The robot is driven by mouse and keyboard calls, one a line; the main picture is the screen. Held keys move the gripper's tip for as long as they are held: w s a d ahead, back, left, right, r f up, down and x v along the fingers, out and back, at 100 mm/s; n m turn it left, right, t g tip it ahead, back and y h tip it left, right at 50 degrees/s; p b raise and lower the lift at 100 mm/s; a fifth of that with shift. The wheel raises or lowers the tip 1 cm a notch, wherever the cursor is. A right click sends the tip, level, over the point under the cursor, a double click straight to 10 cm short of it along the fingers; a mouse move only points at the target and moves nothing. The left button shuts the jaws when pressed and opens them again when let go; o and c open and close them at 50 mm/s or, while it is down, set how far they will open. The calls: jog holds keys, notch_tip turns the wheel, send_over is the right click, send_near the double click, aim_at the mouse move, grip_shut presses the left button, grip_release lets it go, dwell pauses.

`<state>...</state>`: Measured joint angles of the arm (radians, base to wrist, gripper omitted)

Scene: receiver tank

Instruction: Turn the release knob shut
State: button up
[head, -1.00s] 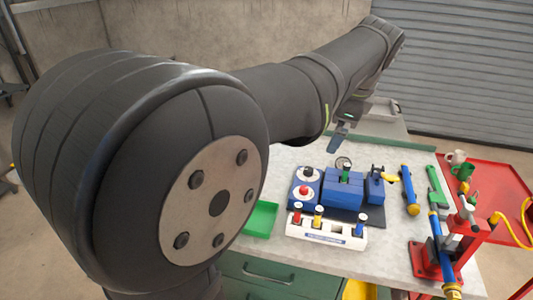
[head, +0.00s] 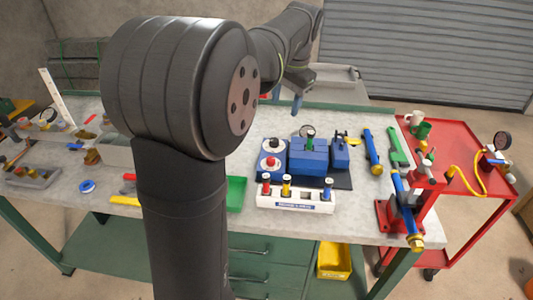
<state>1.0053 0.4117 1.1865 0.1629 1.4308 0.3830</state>
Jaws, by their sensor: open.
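A blue block unit (head: 309,159) stands on a dark mat on the bench, with a green-topped post on it. To its left is a blue two-station base with a black knob (head: 271,144) above and a red knob (head: 269,160) below. A smaller blue block (head: 340,157) with a dark fitting and yellow tag stands to its right. I cannot tell which of these is the release knob. My gripper (head: 297,106) is open, above and behind the blue block unit, apart from it. Only a dark blue finger shows clearly; the arm hides part of the wrist.
A white rack (head: 296,203) with colored plungers stands in front. A green tray (head: 236,193) is left of it. A red clamp stand (head: 404,204) holds a blue-and-yellow cylinder at the right bench edge. A red cart (head: 473,146) stands beyond. Small parts crowd the bench's left.

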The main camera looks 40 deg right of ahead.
aim_at(271, 159)
jog(key=w+d+f+n+g, duration=0.1)
jog(key=w+f+n+g, duration=0.1)
jog(key=w+f+n, duration=0.6)
jog(key=shift+n+y, duration=0.3)
jog(key=shift+n, duration=0.3)
jog(key=f, duration=0.5)
jog(key=s+f, duration=0.1)
jog(key=f, duration=1)
jog(key=shift+s+a, duration=0.15)
jog(key=shift+s, duration=0.15)
jog(key=c, duration=1)
